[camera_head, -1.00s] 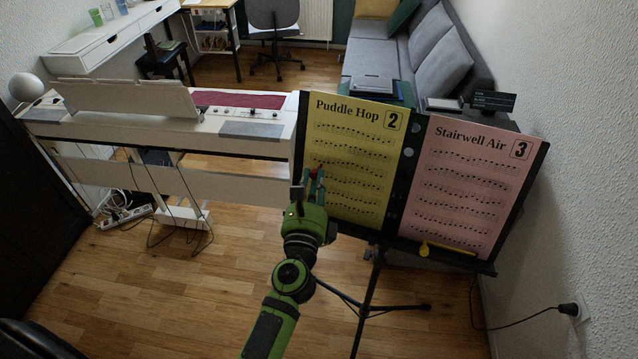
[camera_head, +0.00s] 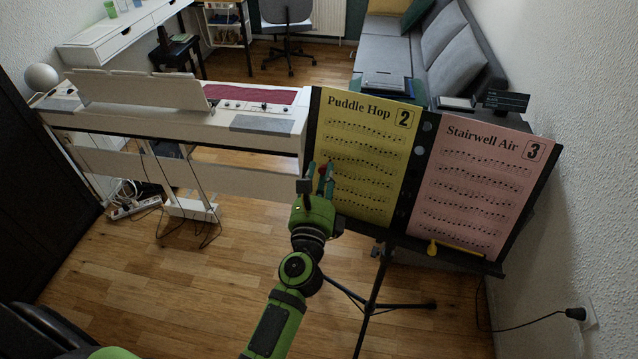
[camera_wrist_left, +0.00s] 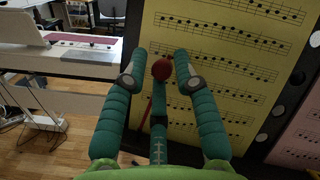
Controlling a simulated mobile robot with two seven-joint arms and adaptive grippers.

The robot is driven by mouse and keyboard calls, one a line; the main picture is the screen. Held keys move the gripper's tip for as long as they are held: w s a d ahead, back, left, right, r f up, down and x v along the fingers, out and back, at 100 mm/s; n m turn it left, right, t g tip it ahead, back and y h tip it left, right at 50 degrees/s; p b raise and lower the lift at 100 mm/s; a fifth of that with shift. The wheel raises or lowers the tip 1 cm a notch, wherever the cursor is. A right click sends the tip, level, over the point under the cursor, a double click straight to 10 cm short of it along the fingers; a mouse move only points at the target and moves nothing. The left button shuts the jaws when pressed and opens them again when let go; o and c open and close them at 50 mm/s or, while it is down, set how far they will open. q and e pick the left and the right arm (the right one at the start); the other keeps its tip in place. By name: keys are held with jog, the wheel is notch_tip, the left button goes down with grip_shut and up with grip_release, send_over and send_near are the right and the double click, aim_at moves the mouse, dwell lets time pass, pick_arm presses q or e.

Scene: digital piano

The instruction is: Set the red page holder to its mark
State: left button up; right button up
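The red page holder shows as a round red knob (camera_wrist_left: 162,69) with a thin red arm (camera_wrist_left: 146,113) below it, in front of the yellow "Puddle Hop" sheet (camera_wrist_left: 222,50). In the head view the knob (camera_head: 323,168) is small, near the left edge of the yellow sheet (camera_head: 362,160). My left gripper (camera_head: 319,172) is there too. In the left wrist view its teal fingers (camera_wrist_left: 160,62) are apart, one on each side of the knob, with gaps visible. Its mark cannot be made out. My right gripper is not in view.
A pink "Stairwell Air" sheet (camera_head: 472,190) stands at right on the black music stand (camera_head: 405,205), with a yellow page holder (camera_head: 432,248) at its bottom. The white digital piano (camera_head: 180,122) is at left. Stand legs (camera_head: 372,300) and cables cross the floor.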

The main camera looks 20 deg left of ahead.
pick_arm(q)
jog(key=v, duration=1.2)
jog(key=shift+w+r, duration=0.1)
jog(key=s+d+f+m+g+h, duration=0.2)
jog(key=f+m, duration=0.7)
jog(key=f, duration=0.2)
jog(key=s+d+f+m+g+h+b, duration=0.1)
jog(key=s+f+m+g+h, duration=0.15)
jog(key=f+m, duration=0.75)
jog(key=s+d+f+m+g+h, duration=0.25)
jog(key=f+m, duration=0.55)
jog(key=f, duration=0.4)
jog(key=s+a+f+m+g+y, duration=0.1)
jog(key=s+a+f+m+g, duration=0.15)
jog(key=s+f+m, duration=0.4)
jog(key=s+a+f+m+g, duration=0.25)
jog(key=s+f+m, duration=0.25)
jog(key=s+f, duration=0.25)
jog(key=s+a+f+m+g, duration=0.2)
jog(key=s+m, duration=0.1)
jog(key=s, duration=0.1)
jog(key=s+a+f+m+g+y, duration=0.1)
jog(key=s+a+f+m+g, duration=0.1)
jog(key=s, duration=0.3)
jog(key=s+a+f+m+g+y+b, duration=0.1)
jog(key=s+a+f+m, duration=0.1)
jog(key=s+m, duration=0.2)
jog(key=shift+s+a+f+g, duration=0.2)
jog(key=shift+s+a+g, duration=0.2)
jog(key=shift+s, duration=0.35)
